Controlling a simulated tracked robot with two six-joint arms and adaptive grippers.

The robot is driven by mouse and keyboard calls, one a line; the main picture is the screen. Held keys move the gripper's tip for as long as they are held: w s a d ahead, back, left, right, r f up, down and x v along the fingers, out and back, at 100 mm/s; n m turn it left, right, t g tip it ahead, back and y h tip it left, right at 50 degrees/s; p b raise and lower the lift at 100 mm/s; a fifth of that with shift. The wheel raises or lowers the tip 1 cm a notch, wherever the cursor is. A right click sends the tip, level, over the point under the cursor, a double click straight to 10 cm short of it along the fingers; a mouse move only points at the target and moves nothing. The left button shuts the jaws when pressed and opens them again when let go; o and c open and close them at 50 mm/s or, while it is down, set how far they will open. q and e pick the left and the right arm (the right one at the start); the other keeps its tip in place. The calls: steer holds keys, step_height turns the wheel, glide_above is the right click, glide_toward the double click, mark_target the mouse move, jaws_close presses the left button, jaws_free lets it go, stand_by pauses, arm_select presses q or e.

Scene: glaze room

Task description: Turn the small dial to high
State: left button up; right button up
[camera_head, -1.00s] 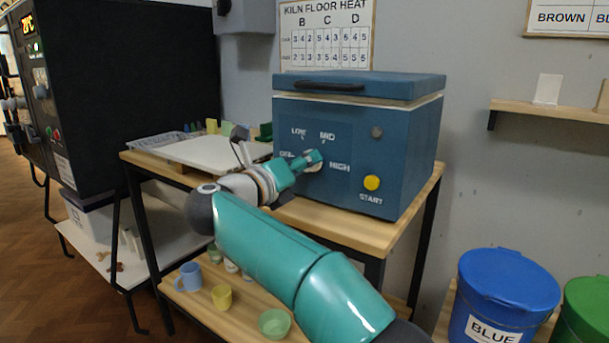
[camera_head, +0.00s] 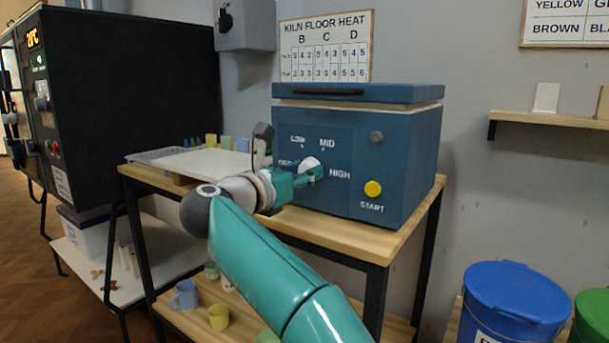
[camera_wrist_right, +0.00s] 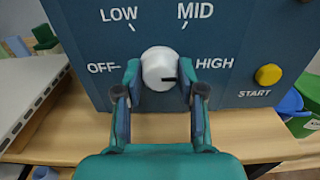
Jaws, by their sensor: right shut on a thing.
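The small dial is a white round knob (camera_head: 309,163) on the front of the blue kiln (camera_head: 400,150). Labels OFF, LOW, MID and HIGH stand around it. In the right wrist view the knob (camera_wrist_right: 158,66) has a short dark mark at its lower right, pointing right towards the HIGH label (camera_wrist_right: 214,63). My right gripper (camera_head: 314,176) is shut on the knob, one teal finger at each side in the wrist view (camera_wrist_right: 159,82). The fingers hide part of the knob in the head view. My left gripper is not in view.
The kiln stands on a wooden-topped table (camera_head: 340,236). A white board (camera_head: 205,163) lies left of it. Blue (camera_head: 512,300) and green buckets stand at lower right.

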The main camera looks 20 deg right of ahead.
steer(key=shift+d, duration=0.2)
steer(key=o, duration=0.8)
steer(key=shift+w, duration=0.1)
steer(key=o, duration=0.3)
steer(key=shift+w+f, duration=0.1)
steer(key=shift+f, duration=0.05)
steer(key=shift+o, duration=0.2)
steer(key=v, duration=1.2)
